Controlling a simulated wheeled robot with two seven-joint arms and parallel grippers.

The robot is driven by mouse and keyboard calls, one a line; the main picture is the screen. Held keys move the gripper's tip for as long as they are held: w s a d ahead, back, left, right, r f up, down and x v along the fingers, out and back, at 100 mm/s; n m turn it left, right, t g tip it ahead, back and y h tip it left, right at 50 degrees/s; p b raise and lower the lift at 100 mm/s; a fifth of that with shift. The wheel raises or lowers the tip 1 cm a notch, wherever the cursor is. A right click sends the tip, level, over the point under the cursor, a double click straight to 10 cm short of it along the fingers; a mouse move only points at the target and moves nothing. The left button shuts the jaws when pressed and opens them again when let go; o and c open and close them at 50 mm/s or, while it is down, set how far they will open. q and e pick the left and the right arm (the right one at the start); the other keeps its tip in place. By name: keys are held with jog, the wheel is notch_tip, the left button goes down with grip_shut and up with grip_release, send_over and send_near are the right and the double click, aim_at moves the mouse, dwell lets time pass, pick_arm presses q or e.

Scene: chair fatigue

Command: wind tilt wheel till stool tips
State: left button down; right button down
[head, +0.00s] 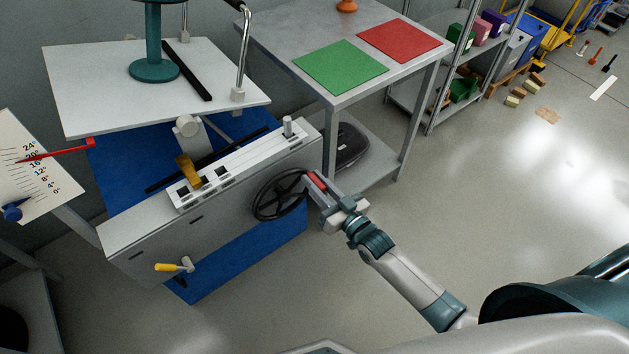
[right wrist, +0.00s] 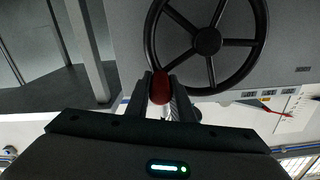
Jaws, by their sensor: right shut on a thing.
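The black spoked tilt wheel (head: 280,194) is on the right end of the grey machine front. It also shows in the right wrist view (right wrist: 207,41). My right gripper (head: 318,184) is shut on the wheel's red handle (right wrist: 160,88), at the rim. The stool's teal round base and post (head: 153,69) stand on the white tilting platform (head: 85,95); its upper part is out of frame. The platform looks tilted. A red pointer (head: 65,151) lies across the white angle scale (head: 30,190) near the 20 mark. My left gripper is not in view.
A yellow-handled lever (head: 172,267) is low on the machine front. A grey table (head: 290,40) with a green mat (head: 341,66) and a red mat (head: 405,40) stands behind the wheel. Open floor lies to the right.

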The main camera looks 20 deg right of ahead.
jog(key=c, duration=1.7)
grip_release()
jog(key=shift+o, duration=0.8)
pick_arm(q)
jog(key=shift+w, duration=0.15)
pick_arm(e)
jog(key=shift+s, duration=0.1)
jog(key=shift+s+d, duration=0.2)
jog(key=shift+s, duration=0.3)
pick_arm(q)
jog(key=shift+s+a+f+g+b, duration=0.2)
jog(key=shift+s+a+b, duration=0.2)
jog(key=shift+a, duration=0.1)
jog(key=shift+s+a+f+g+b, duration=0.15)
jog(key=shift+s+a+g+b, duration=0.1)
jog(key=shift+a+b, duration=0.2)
pick_arm(e)
jog(key=v, duration=1.6)
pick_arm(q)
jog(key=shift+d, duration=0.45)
pick_arm(e)
jog(key=shift+s, duration=0.1)
